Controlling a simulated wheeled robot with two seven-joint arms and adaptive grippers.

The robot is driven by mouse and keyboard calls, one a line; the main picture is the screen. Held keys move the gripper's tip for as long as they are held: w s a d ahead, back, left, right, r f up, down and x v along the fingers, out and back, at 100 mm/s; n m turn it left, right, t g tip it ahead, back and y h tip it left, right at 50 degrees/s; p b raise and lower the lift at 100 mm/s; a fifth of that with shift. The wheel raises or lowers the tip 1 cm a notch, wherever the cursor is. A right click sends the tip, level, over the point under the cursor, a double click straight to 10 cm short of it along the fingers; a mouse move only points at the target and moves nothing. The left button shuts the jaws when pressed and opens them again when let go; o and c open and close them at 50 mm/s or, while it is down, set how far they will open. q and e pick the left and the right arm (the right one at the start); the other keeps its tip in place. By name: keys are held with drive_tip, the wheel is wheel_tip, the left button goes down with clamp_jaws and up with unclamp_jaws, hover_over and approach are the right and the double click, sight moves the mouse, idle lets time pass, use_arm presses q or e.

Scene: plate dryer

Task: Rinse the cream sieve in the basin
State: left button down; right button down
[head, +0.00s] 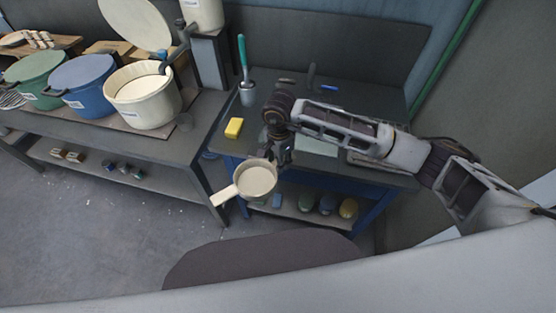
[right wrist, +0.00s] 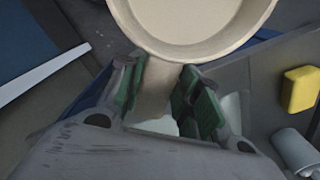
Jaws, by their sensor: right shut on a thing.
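The cream sieve (head: 256,181) is a round, shallow bowl with a flat handle pointing to the lower left in the head view. My right gripper (head: 284,157) is shut on a short cream part on the opposite side of the bowl. It holds the sieve in the air, in front of the blue table's edge. In the right wrist view the bowl (right wrist: 190,18) is at the top, and the gripper (right wrist: 160,95) has the cream part between its green pads. A pale surface (head: 316,146) on the blue table is partly hidden by my arm; I cannot tell whether it is the basin. My left gripper is out of view.
On the left bench stand green (head: 37,80), blue (head: 83,84) and open cream (head: 143,96) tubs, with a grey tap (head: 176,52) by the cream one.

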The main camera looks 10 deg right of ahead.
drive_tip(key=m, duration=0.6)
drive_tip(key=shift+d, duration=0.25)
drive_tip(key=shift+w+d+m, duration=0.1)
drive_tip(key=shift+d+m, duration=0.05)
drive_tip(key=shift+m, duration=0.65)
drive_tip(key=shift+w+d+m, duration=0.1)
drive_tip(key=shift+d+m, duration=0.05)
drive_tip(key=shift+m, duration=0.35)
